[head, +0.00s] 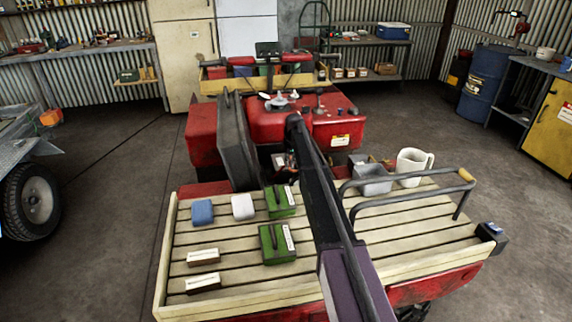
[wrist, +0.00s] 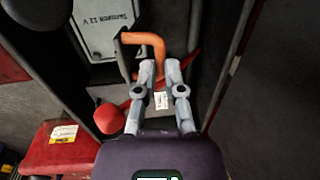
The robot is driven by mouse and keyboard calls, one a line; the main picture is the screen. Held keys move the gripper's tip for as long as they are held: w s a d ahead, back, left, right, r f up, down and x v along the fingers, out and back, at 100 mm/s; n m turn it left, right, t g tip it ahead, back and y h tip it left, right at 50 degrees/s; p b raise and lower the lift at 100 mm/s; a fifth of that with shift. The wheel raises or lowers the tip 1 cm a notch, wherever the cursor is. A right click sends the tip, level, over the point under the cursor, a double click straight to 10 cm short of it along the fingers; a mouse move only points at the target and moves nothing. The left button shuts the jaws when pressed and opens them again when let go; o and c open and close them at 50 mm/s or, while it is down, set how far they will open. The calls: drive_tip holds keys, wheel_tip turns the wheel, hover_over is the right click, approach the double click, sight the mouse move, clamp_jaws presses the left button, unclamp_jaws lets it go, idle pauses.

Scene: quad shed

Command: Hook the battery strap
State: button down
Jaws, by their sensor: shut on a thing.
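In the wrist view my gripper (wrist: 160,75) is shut on a bent orange handle (wrist: 150,41), which looks like the pull end of the battery strap. Its lower end runs between my fingertips. A dark bar (wrist: 124,62) stands at its left end. The battery (wrist: 105,22), a grey box lettered 12 V, lies just beyond, in a dark bay. I cannot make out a hook or whether the strap touches one. In the head view my arm hides most of the bay and the gripper.
Dark bay walls stand on both sides. The quad's black seat (head: 237,140) is tipped up left of my arm. The slatted rear rack (head: 215,268) holds green boxes (head: 277,244), sponge-like blocks and brushes.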

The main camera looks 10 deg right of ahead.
drive_tip(key=shift+s+d+f, duration=0.1)
drive_tip(key=shift+d, duration=0.9)
drive_tip(key=shift+s+d+f, duration=0.1)
drive_tip(key=shift+d, duration=0.9)
drive_tip(key=c, duration=1.1)
unclamp_jaws()
drive_tip(key=shift+o, duration=0.5)
drive_tip(key=shift+w+a+f, duration=0.1)
drive_tip(key=shift+w+f, duration=0.1)
drive_tip(key=shift+w, duration=0.05)
drive_tip(key=shift+r, duration=0.1)
